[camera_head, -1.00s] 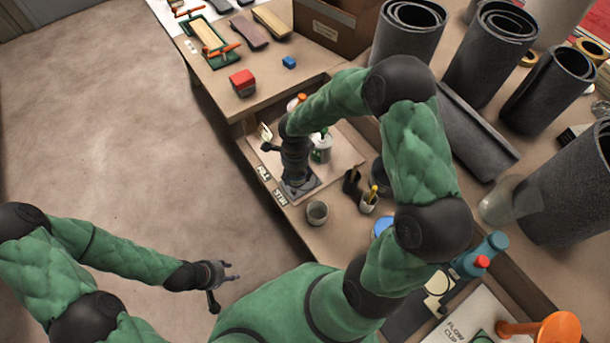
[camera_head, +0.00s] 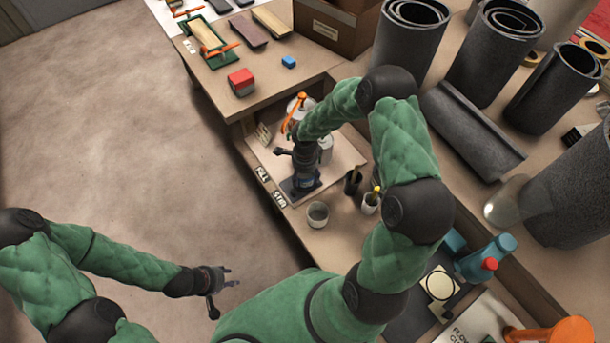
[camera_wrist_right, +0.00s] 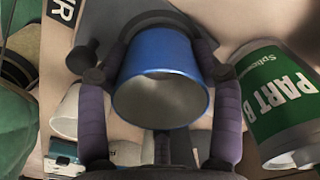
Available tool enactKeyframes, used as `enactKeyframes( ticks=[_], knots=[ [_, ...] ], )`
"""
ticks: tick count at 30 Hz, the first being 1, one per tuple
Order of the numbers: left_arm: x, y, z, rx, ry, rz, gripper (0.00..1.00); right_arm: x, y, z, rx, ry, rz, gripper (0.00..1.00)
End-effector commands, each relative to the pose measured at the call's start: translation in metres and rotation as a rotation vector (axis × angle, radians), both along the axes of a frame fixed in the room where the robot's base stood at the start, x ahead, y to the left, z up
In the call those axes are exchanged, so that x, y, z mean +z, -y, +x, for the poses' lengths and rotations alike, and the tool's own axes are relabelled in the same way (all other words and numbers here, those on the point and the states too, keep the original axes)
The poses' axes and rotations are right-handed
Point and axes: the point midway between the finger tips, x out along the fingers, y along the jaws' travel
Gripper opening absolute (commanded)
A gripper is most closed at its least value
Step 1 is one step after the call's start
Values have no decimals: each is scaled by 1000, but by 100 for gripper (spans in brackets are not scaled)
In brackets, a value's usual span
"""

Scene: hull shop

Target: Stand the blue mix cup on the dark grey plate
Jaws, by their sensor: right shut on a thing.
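The blue mix cup (camera_wrist_right: 160,75) is between the fingers of my right gripper (camera_wrist_right: 158,50) in the right wrist view, its open mouth facing the camera. In the head view my right gripper (camera_head: 304,165) is over the dark grey plate (camera_head: 292,191), beside the STIR label. The cup is mostly hidden there by the gripper, and I cannot tell whether it touches the plate. Part of the plate shows in the wrist view (camera_wrist_right: 92,25), beyond the cup. My left gripper (camera_head: 222,279) is empty with fingers apart, over the floor.
A green-and-white PART B container (camera_wrist_right: 285,105) stands close right of the gripper in the wrist view. A grey cup (camera_head: 317,214) and a pot with a brush (camera_head: 371,201) stand nearby. Dark rolls (camera_head: 410,38) fill the bench at the back right.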

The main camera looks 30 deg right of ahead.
Motion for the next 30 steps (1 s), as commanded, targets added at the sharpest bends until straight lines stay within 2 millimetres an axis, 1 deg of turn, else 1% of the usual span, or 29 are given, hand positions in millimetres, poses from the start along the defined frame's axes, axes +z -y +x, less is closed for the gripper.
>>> enactKeyframes(
  ticks=[8, 9, 11, 21, 26, 30],
  knots=[
    [-5, 0, 0, 0, 0, 0, 40, -3, 0, 0, -1, 1, 0, 32],
    [-4, 0, 0, 0, 0, 0, 40, -2, 0, 0, -1, 0, 0, 74],
    [-4, 0, 0, 0, 0, 0, 40, -2, 0, 0, -1, 0, 0, 89],
    [-3, 0, 0, 0, 0, 0, 40, -2, 0, 0, -1, 0, 0, 89],
    [3, 0, 0, 0, 0, 0, 40, 3, 0, 0, 0, -1, 0, 89],
    [11, 0, 0, 0, 0, 0, 40, 28, 0, 1, -2, 3, -1, 89]
  ],
)
